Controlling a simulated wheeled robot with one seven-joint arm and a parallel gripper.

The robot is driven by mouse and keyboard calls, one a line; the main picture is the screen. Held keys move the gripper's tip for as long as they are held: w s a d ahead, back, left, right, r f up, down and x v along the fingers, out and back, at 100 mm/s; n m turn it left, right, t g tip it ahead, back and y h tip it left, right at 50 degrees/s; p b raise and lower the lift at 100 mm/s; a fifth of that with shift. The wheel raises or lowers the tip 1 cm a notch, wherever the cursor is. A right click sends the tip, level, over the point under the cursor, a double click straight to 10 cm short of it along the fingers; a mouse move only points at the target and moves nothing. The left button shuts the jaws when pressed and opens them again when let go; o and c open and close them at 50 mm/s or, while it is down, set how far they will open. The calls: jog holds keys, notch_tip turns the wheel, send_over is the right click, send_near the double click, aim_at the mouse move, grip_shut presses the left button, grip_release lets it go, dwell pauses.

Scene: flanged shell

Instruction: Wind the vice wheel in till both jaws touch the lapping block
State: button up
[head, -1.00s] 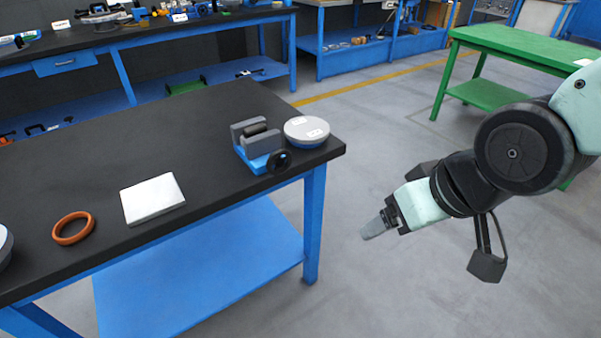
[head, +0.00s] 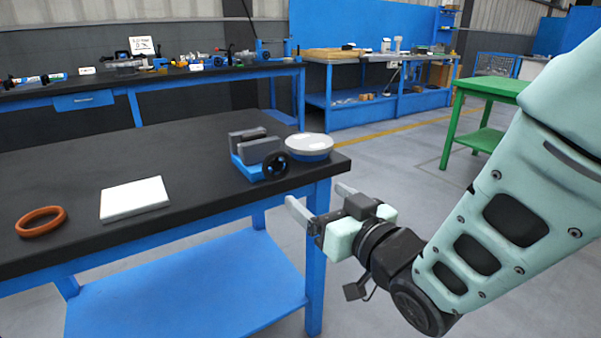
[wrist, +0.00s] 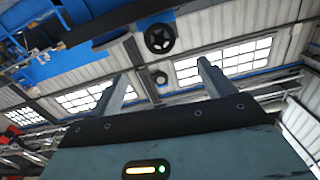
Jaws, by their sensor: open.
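The vice (head: 249,172) stands near the table's right corner, with a blue base and two grey upright jaws (head: 258,150). Its black wheel (head: 275,165) faces the table's front edge; the wheel also shows in the wrist view (wrist: 158,38). The lapping block is hard to make out between the jaws, so I cannot tell whether they touch it. My gripper (head: 317,198) is open and empty, in front of the table's right end, below and apart from the wheel. In the wrist view its two fingers (wrist: 162,78) are spread, with the wheel beyond them.
A white plate (head: 135,199) and an orange ring (head: 41,222) lie to the left on the black tabletop (head: 185,145). The table's blue leg (head: 318,255) is close to my gripper.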

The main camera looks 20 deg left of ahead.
aim_at(279, 165)
jog(key=b+x, duration=0.1)
jog(key=x, duration=1.6)
jog(key=shift+w+a, duration=0.1)
jog(key=shift+w, duration=0.05)
jog(key=c, duration=1)
jog(key=shift+o, duration=0.2)
